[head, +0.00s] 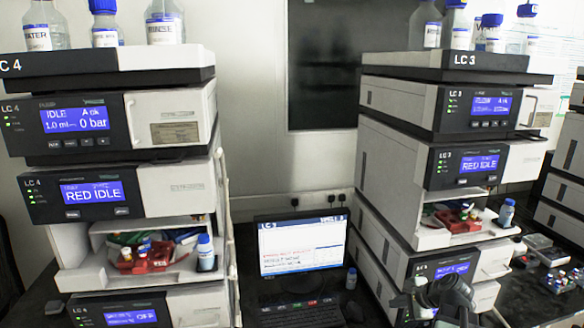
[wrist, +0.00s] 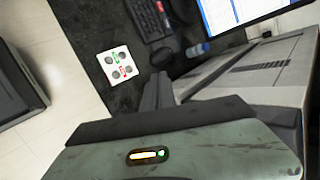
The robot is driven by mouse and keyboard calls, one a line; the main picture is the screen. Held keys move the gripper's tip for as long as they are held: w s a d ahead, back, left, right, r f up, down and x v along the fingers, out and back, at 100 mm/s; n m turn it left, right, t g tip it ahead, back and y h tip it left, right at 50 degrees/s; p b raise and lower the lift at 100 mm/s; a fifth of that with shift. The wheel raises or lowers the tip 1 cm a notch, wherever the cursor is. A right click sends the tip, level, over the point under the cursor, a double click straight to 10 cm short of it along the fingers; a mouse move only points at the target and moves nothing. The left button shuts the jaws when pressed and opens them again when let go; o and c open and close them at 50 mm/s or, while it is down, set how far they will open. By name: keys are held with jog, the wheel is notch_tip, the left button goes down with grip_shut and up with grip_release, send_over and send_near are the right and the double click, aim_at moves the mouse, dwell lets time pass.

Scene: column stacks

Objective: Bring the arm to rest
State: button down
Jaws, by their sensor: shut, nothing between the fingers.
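My gripper (head: 437,298) is at the lower right of the head view, a dark shape in front of the lower part of the LC 3 stack (head: 385,215). In the wrist view my gripper (wrist: 156,92) has its narrow dark fingers together with nothing between them. Below the fingers is my grey-green wrist body with a small lit indicator. The fingers point toward the dark bench top (wrist: 90,75), and the pale side of a stack (wrist: 255,75) lies close on their right. Whether they touch it cannot be told.
The LC 4 stack (head: 170,195) stands at the left, with bottles on top and a red rack (head: 147,258) in its open bay. A monitor (head: 303,247) and keyboard (head: 303,313) sit between the stacks. A white card with round spots (wrist: 118,66) lies on the bench.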

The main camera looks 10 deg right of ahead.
jog(key=w+a+f+n+g+y, duration=0.15)
jog(key=a+n, duration=0.35)
jog(key=a, duration=0.8)
jog(key=w+a+f+n+g, duration=0.1)
jog(key=a+f+n+g, duration=0.2)
jog(key=a, duration=1.1)
jog(key=s+a+n+g+h, duration=0.1)
jog(key=s+a+n+h, duration=0.15)
jog(key=a+n, duration=0.3)
jog(key=s+d+n, duration=0.1)
jog(key=n, duration=0.1)
jog(key=s+d+f+n+g+h, duration=0.1)
jog(key=s+n, duration=0.1)
jog(key=s+d+n+g, duration=0.1)
jog(key=s+n, duration=0.1)
jog(key=shift+f+h, duration=0.25)
jog(key=shift+h, duration=0.05)
